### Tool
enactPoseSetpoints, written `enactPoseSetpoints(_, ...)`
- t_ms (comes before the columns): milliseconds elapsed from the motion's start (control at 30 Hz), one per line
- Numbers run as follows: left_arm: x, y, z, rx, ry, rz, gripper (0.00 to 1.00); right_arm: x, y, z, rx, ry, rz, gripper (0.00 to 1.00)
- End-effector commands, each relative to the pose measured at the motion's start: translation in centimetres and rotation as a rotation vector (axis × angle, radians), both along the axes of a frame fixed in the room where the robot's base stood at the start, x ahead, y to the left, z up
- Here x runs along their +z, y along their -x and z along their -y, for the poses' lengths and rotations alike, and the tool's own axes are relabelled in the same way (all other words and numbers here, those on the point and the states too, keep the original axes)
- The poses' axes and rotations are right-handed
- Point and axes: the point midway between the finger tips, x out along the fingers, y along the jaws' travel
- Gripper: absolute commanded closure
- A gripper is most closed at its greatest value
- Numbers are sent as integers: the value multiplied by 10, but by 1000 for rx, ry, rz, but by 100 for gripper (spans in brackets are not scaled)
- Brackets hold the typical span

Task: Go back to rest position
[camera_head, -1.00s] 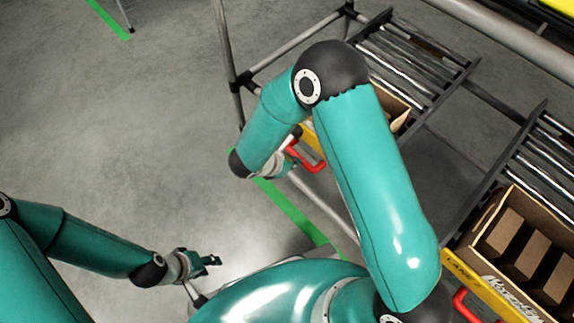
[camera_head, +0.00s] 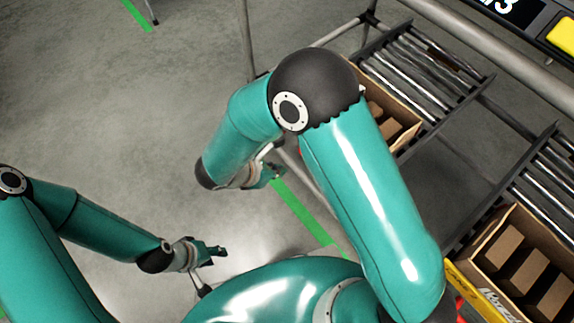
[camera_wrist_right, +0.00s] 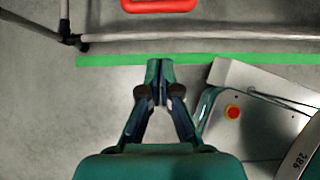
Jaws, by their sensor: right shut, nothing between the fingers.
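My right gripper (camera_wrist_right: 159,72) is shut and empty in the right wrist view, its fingertips together above the grey floor near a green floor line. In the head view my right gripper (camera_head: 275,172) shows only in part beyond my bent right arm, clear of the rack. My left gripper (camera_head: 216,251) is at the lower left of the head view, over bare floor. It is too small there to tell whether its fingers are open or shut.
A roller rack (camera_head: 420,75) stands at the right with an open carton (camera_head: 403,132) on it. Another carton (camera_head: 472,252) with dividers is at the lower right. A red handle (camera_wrist_right: 160,5) shows at the wrist view's top.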

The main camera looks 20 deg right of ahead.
Motion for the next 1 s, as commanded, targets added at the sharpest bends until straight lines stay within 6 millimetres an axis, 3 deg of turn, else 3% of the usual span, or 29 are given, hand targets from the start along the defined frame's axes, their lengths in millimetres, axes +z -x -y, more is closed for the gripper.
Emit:
enactPoseSetpoints(700,6,0,0,0,0,0,60,7,5,-2,-15,-10,-8,100)
enactPoseSetpoints(867,35,0,0,0,0,0,60,11,28,5,-124,-101,-75,100)
enactPoseSetpoints(1000,82,0,0,0,0,0,60,20,71,7,-362,-279,-172,100)
